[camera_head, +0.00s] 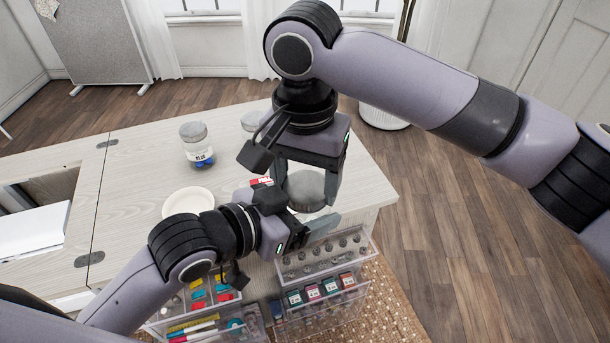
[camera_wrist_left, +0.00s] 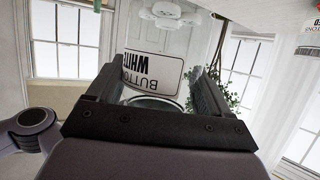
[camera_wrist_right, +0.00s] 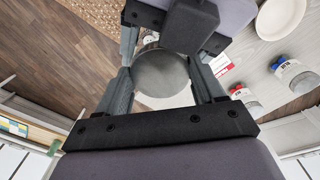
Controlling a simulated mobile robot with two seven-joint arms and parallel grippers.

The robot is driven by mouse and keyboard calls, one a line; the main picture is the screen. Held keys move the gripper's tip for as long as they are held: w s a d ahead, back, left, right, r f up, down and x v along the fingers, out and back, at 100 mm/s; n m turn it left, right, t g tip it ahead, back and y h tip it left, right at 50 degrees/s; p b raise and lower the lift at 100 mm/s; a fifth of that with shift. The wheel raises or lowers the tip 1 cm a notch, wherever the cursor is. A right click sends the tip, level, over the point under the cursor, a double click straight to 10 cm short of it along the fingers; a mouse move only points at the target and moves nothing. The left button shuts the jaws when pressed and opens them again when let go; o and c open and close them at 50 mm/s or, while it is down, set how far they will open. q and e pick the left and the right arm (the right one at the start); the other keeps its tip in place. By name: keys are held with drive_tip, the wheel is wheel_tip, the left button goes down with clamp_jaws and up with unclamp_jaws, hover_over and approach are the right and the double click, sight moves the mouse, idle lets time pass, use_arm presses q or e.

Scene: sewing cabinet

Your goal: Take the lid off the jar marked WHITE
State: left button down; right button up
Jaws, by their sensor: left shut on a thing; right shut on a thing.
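The clear jar marked WHITE shows its label upside down in the left wrist view (camera_wrist_left: 150,70), between my left gripper's fingers (camera_wrist_left: 160,95). Its round grey lid (camera_head: 306,188) sits at the top of the jar in the head view. My left gripper (camera_head: 316,216) reaches in from the left and is shut on the jar's body. My right gripper (camera_head: 306,182) comes from above and is shut on the lid. In the right wrist view the lid (camera_wrist_right: 160,73) lies between its fingers. I cannot tell whether the lid is still seated, as the grippers hide the rim.
A jar marked BLUE (camera_head: 198,153) and a white dish (camera_head: 188,202) stand on the pale cabinet top. Another lidded jar (camera_head: 252,120) is partly hidden behind my right gripper. A red label (camera_head: 262,182) shows beside my grippers. Clear drawers (camera_head: 325,262) are open at the front.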

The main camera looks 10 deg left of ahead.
drive_tip(key=shift+a+r+n, duration=0.1)
drive_tip(key=shift+a+n, duration=0.1)
drive_tip(key=shift+n, duration=0.5)
drive_tip(key=o, duration=1.2)
drive_tip(key=shift+c, duration=0.2)
